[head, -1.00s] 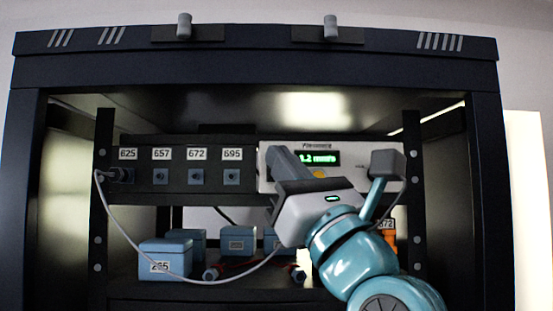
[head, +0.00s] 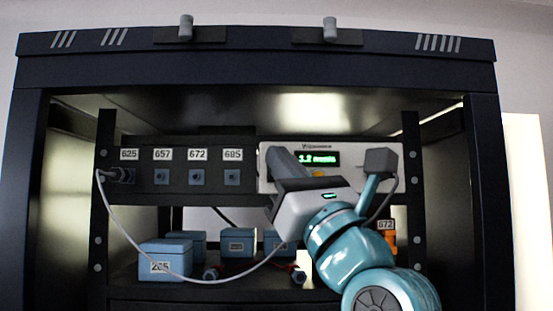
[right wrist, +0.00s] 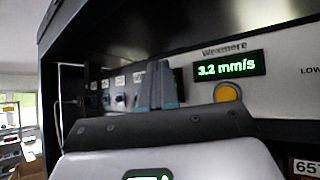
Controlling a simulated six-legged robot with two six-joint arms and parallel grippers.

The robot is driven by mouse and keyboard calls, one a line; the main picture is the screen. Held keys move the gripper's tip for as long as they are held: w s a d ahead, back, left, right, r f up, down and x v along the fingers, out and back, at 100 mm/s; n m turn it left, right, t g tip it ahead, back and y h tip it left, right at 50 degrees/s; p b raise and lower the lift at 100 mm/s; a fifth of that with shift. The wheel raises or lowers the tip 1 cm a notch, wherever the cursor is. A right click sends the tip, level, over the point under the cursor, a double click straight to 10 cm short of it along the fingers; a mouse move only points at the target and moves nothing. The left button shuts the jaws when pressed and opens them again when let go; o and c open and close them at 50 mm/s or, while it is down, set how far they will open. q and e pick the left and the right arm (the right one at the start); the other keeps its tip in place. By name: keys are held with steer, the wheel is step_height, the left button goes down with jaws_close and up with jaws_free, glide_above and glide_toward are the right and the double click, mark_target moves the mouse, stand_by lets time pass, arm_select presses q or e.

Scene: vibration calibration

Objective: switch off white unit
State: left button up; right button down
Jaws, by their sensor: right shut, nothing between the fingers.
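The white unit (head: 352,151) is on the right of the upper shelf. Its green display (head: 318,159) reads 3.2 mm/s, and the display also shows in the right wrist view (right wrist: 230,67). A yellow button (right wrist: 228,92) is below the display, and it is partly covered by my gripper in the head view (head: 320,174). My right gripper (head: 279,152) is shut and empty in front of the unit's left part. In the right wrist view its fingers (right wrist: 158,84) are left of the button, apart from it in the picture. Whether they touch the unit, I cannot tell. My left gripper is out of view.
Blue boxes (head: 165,259) stand on the lower shelf. Rack posts (head: 413,215) flank the shelves.

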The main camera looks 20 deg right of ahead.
stand_by(0.4)
steer(key=shift+s+a+b, duration=0.2)
steer(key=shift+s+b, duration=0.25)
steer(key=shift+s, duration=0.2)
steer(key=shift+f, duration=0.1)
steer(key=shift+s+a+f, duration=0.1)
steer(key=shift+s+a, duration=0.15)
steer(key=shift+s, duration=0.55)
steer(key=shift+s+a+f, duration=0.1)
steer(key=shift+s+a, duration=0.1)
steer(key=shift+s, duration=0.6)
steer(key=shift+s+a+f, duration=0.1)
steer(key=shift+s+a, duration=0.15)
steer(key=shift+s, duration=0.55)
